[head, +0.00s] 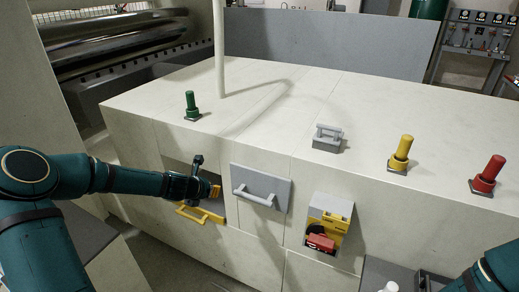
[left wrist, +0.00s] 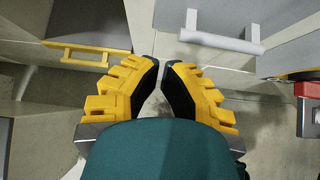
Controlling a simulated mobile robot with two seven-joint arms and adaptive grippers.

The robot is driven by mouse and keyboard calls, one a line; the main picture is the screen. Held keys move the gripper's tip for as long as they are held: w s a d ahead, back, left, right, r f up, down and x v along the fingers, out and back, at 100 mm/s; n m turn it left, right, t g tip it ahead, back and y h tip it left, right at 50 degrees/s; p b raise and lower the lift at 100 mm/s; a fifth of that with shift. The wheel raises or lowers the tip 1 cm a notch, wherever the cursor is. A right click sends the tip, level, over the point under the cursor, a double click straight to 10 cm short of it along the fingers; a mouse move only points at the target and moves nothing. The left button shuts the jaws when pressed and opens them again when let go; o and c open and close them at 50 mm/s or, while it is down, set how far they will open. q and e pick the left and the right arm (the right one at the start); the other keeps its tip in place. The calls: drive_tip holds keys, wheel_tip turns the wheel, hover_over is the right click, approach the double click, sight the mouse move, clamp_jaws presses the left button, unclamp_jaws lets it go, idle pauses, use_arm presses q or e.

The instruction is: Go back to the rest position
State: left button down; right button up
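My left gripper (head: 212,190) reaches in from the left, in front of the cabinet's front face, near an open recess with a yellow handle (head: 190,214). In the left wrist view its two yellow fingers with black pads (left wrist: 161,68) stand apart with a narrow gap and nothing between them. That view shows the yellow handle (left wrist: 84,58) to the left and a grey handle (left wrist: 222,40) to the right, both clear of the fingers. My right arm (head: 495,275) only enters at the lower right corner; its gripper is outside the frame.
The white cabinet (head: 270,100) carries a green knob (head: 191,105), a grey handled block (head: 328,138), a yellow knob (head: 401,153) and a red knob (head: 488,175). A grey-handled panel (head: 262,186) and a niche with a red item (head: 321,242) lie right of my left gripper. A pole (head: 219,50) stands on top.

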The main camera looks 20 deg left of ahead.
use_arm(q)
drive_tip(key=shift+d, duration=0.1)
drive_tip(key=s+d+f+m+g+h+b, duration=0.15)
drive_tip(key=s+d+f+m, duration=0.25)
drive_tip(key=d+f+m, duration=0.5)
drive_tip(key=s+d+f+m+g+h+b, duration=0.1)
drive_tip(key=s+d+f+m+g, duration=0.1)
drive_tip(key=s+d+f+m, duration=0.65)
drive_tip(key=s+d+f+m+g+b, duration=0.2)
drive_tip(key=s+d+f+m+g, duration=0.1)
drive_tip(key=s+d+m, duration=0.8)
drive_tip(key=m+g, duration=0.1)
drive_tip(key=m, duration=0.3)
drive_tip(key=shift+s+d+f+m+b, duration=0.2)
drive_tip(key=shift+d+f+m+b, duration=0.1)
drive_tip(key=shift+d+f+m, duration=0.1)
drive_tip(key=shift+a+h, duration=0.2)
drive_tip(key=shift+h, duration=0.05)
